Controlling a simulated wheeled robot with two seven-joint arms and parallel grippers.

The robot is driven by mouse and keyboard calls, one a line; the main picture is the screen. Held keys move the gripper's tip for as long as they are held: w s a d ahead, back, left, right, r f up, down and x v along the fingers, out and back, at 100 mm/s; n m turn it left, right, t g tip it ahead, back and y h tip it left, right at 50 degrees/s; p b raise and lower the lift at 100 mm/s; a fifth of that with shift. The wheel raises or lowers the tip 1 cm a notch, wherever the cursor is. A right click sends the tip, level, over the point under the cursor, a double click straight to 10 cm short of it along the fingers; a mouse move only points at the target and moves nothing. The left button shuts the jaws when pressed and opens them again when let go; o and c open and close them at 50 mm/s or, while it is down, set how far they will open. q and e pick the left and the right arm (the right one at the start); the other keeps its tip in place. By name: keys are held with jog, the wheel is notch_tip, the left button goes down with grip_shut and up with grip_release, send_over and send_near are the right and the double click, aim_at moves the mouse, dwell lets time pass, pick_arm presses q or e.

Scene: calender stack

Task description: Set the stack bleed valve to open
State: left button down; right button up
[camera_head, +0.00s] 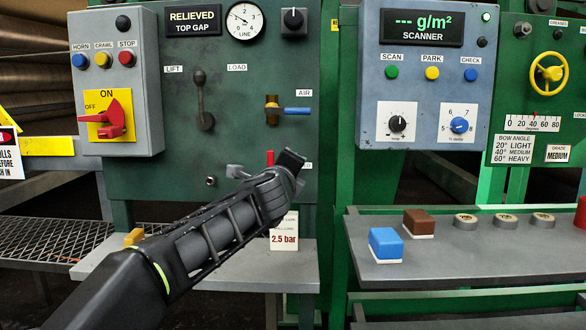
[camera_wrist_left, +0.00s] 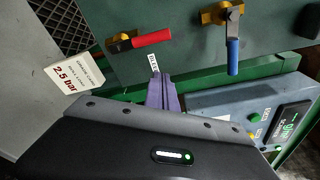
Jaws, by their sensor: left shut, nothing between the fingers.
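The stack bleed valve has a red lever (camera_head: 270,158) on the green panel, below the blue-handled air valve. In the head view the lever's top stands upright and my left gripper hides the valve body. In the left wrist view the whole red lever (camera_wrist_left: 151,39) shows on its brass body, beside a partly covered label (camera_wrist_left: 153,62). My left gripper (camera_head: 291,160) is in front of the panel, just right of the lever. Its shut, empty fingers (camera_wrist_left: 161,80) appear apart from the lever. My right gripper is not in view.
The air valve (camera_head: 297,110) has a blue handle pointing right. A 2.5 bar card (camera_head: 284,238) stands on the grey shelf (camera_head: 220,272) below. A black load lever (camera_head: 200,95) is up-left. A scanner box (camera_head: 421,60) is to the right, above a ledge with a blue block (camera_head: 386,243).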

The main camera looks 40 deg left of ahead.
pick_arm(q)
jog(key=v, duration=0.5)
jog(key=shift+d+f, duration=0.15)
jog(key=shift+f, duration=0.05)
